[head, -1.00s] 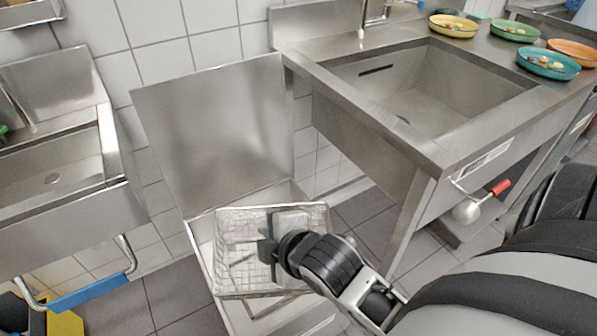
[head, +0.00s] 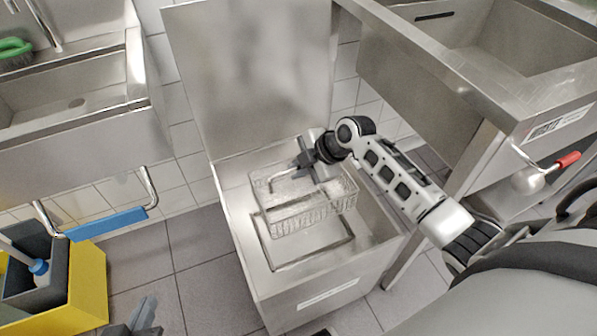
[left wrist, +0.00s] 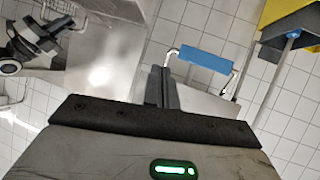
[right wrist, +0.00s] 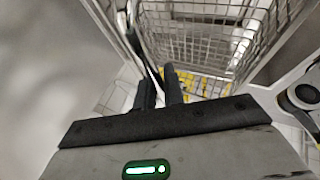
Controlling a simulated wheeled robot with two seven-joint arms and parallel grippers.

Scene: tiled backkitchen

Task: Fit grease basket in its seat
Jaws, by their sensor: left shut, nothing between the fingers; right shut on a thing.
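The grease basket (head: 310,211), a wire-mesh tray, is inside the open steel box, towards its back. It hangs from my right gripper (head: 303,166), which is shut on it at its upper left side. The right wrist view shows the mesh basket (right wrist: 205,40) beyond the closed fingers (right wrist: 160,88), with a thin rod by them. A rectangular metal seat frame (head: 313,256) shows below and in front of the basket. Whether they touch is unclear. My left gripper (head: 143,318) is shut and empty, low at the left, outside the box.
The steel box (head: 325,302) has its lid (head: 255,75) raised against the tiled wall. A steel sink bench (head: 440,100) stands close at right. A hand basin (head: 80,120) with a blue-gripped bar is at left, above a yellow bucket (head: 85,290).

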